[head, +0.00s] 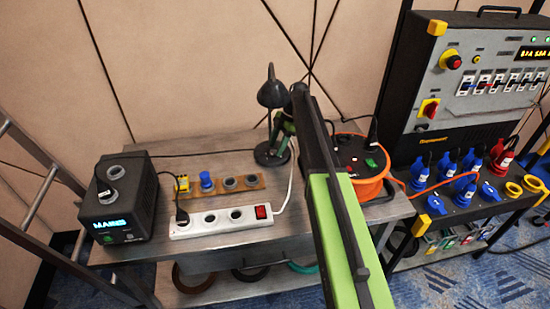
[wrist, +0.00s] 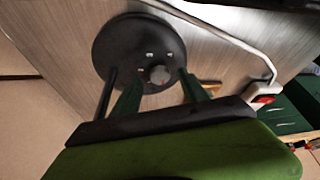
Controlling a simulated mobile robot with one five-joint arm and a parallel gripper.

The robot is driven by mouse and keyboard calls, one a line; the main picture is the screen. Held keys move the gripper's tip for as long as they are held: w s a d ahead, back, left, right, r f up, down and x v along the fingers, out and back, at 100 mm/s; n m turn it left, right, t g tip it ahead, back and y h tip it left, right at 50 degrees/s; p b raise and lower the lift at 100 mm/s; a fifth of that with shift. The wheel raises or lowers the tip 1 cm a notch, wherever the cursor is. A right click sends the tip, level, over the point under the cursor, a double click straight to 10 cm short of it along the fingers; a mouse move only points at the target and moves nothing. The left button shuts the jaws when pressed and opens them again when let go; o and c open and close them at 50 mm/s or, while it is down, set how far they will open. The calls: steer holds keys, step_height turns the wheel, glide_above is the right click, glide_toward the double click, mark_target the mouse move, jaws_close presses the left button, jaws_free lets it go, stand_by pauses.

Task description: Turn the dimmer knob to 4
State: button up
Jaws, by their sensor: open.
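A small grey dimmer knob (wrist: 160,75) sits on that base, with a few small pale marks nearby. I cannot read a number or see where the knob points. My gripper (wrist: 160,73) is open, its green fingers on either side of the knob in the picture. I cannot tell whether they touch it. In the head view, my gripper (head: 281,135) is at the lamp, and it partly hides the base and knob.
A white power strip (head: 222,221) with a red switch and a wooden board (head: 222,188) with several round pieces lie left of the lamp. A black mains box (head: 127,200) is further left. An orange cable reel (head: 372,187) stands right. A white cable runs beside the lamp base.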

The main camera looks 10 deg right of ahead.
steer(key=shift+a+f, duration=0.25)
steer(key=shift+f, duration=0.35)
steer(key=shift+r, duration=0.1)
jaws_close()
